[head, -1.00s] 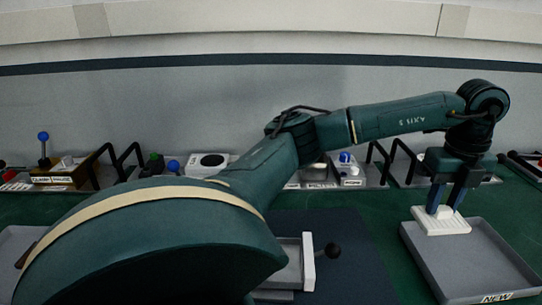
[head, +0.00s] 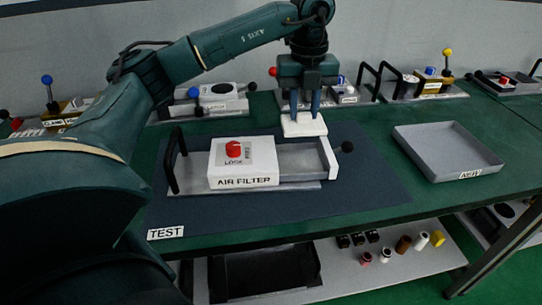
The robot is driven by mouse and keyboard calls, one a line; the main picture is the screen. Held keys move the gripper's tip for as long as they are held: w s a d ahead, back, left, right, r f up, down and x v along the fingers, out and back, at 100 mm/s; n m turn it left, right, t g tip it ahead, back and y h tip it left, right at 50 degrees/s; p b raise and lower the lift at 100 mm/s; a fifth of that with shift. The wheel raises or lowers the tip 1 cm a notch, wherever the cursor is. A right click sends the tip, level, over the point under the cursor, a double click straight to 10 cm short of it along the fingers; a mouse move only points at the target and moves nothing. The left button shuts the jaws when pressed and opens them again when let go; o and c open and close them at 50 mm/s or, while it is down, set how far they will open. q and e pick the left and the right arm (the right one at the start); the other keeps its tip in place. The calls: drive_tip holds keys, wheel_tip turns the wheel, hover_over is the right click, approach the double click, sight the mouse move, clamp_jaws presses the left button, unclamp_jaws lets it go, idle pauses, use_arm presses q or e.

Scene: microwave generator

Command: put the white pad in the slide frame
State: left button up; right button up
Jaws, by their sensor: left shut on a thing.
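The white pad (head: 304,126) is held in my left gripper (head: 304,108), whose fingers point down and are shut on it. The pad is above the back edge of the open slide frame (head: 330,158), a grey tray with a white front plate pulled out to the right of the white air filter housing (head: 241,165). The pad looks apart from the frame, though the exact height is hard to tell. The housing has a red lock knob (head: 233,149) on top and a black handle on its left. My right gripper is out of view.
The housing stands on a dark mat (head: 340,197) labelled TEST. A grey tray (head: 448,153) labelled NEW is empty at the right. Other fixtures with knobs and handles line the back of the green bench. A lower shelf (head: 340,275) holds small parts.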

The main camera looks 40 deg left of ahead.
use_arm(q)
drive_tip(key=shift+s+a+f, duration=0.15)
drive_tip(key=shift+s+f, duration=0.05)
drive_tip(key=shift+s, duration=0.1)
wheel_tip(320, 180, down, 5)
drive_tip(key=shift+f, duration=0.2)
wheel_tip(320, 180, down, 4)
drive_tip(key=shift+r+p, duration=0.2)
drive_tip(key=shift+p, duration=0.2)
drive_tip(key=shift+f, duration=0.3)
drive_tip(key=shift+f, duration=0.2)
drive_tip(key=o, duration=0.7)
drive_tip(key=shift+o, duration=1.2)
